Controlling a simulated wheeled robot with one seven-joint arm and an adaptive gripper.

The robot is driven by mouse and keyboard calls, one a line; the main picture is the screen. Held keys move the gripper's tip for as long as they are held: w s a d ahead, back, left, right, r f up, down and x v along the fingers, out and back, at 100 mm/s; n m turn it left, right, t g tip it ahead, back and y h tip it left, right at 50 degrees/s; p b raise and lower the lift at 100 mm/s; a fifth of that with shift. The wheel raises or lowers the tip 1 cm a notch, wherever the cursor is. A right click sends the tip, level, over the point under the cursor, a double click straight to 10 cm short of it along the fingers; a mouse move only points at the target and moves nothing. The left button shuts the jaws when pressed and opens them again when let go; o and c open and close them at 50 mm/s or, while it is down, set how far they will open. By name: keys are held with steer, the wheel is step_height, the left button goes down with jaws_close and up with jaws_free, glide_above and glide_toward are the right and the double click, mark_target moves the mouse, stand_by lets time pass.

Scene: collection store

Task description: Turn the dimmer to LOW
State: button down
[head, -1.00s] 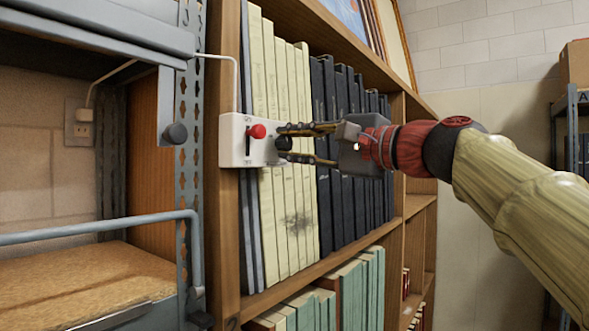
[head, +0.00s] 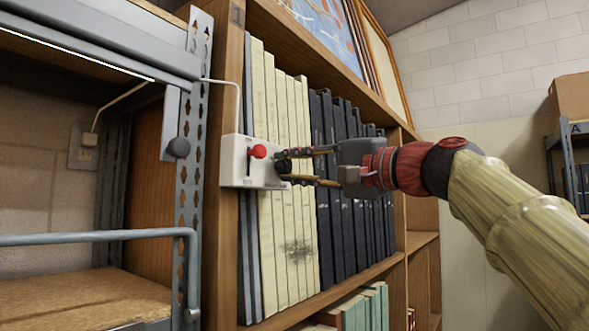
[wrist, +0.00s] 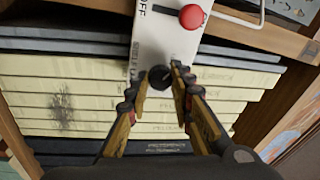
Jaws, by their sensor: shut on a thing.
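A white control box (head: 237,176) is fixed at the edge of the wooden bookcase. It carries a red-knobbed slide lever (head: 258,151) in a slot and a round black dimmer knob (head: 283,166). In the wrist view the black knob (wrist: 160,77) sits between the fingertips of my gripper (wrist: 156,80), which are shut on it from both sides. In the head view my gripper (head: 285,167) reaches the box from the right. "OFF" shows by the lever slot. The lettering beside the knob is partly hidden, and the knob's setting cannot be read.
Pale and dark binders (head: 290,200) stand close behind the box and gripper. A cable (head: 238,95) runs above the box.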

steer(key=shift+w+f, duration=0.1)
steer(key=shift+f, duration=0.05)
steer(key=c, duration=1.5)
jaws_free()
steer(key=shift+c, duration=0.2)
steer(key=v, duration=1.2)
